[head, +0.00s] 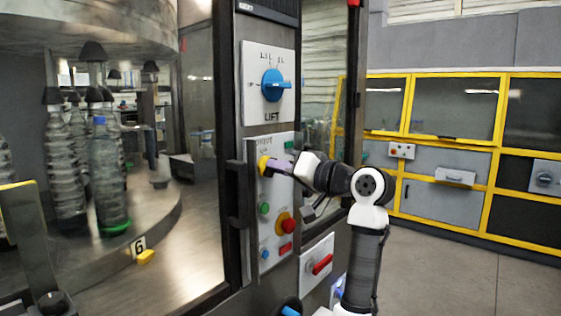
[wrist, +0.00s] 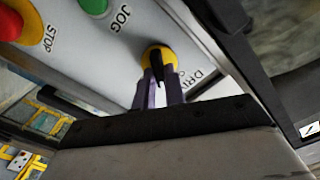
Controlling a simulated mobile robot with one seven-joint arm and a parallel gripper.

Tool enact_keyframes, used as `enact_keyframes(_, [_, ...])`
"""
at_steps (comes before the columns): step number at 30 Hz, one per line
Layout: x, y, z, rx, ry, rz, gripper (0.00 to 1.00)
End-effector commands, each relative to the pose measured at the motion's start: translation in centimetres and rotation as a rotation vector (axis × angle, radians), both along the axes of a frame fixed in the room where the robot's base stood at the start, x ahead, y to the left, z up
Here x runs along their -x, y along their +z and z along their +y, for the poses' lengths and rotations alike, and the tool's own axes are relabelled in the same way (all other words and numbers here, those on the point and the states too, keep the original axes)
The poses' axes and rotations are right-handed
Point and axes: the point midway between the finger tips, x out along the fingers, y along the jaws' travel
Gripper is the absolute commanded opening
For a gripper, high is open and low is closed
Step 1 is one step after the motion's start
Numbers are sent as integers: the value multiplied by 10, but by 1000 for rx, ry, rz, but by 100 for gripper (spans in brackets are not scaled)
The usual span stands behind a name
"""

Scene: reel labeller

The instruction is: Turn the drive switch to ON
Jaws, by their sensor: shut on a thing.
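The drive switch (wrist: 157,58) is a black knob on a round yellow base, beside lettering that reads "DRIV" before it is cut off. In the head view its yellow base (head: 262,165) shows on the grey control panel (head: 262,222). My gripper (wrist: 160,82) has its two purple fingers on either side of the black knob, shut on it. In the head view my gripper (head: 271,165) reaches the panel from the right and hides most of the knob. I cannot read which position the knob points to.
A green JOG button (wrist: 95,5) and a red STOP button on yellow (head: 286,223) are on the same panel. The blue LIFT dial (head: 274,85) is above. A door handle (head: 237,185) stands close left of the panel. A red-handled switch (head: 320,265) sits lower right.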

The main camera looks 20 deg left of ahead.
Motion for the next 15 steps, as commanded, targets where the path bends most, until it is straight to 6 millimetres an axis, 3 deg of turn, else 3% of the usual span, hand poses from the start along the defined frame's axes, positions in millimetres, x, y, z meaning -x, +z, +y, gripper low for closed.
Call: enact_keyframes(15, [-2,2,0,-168,0,462,0])
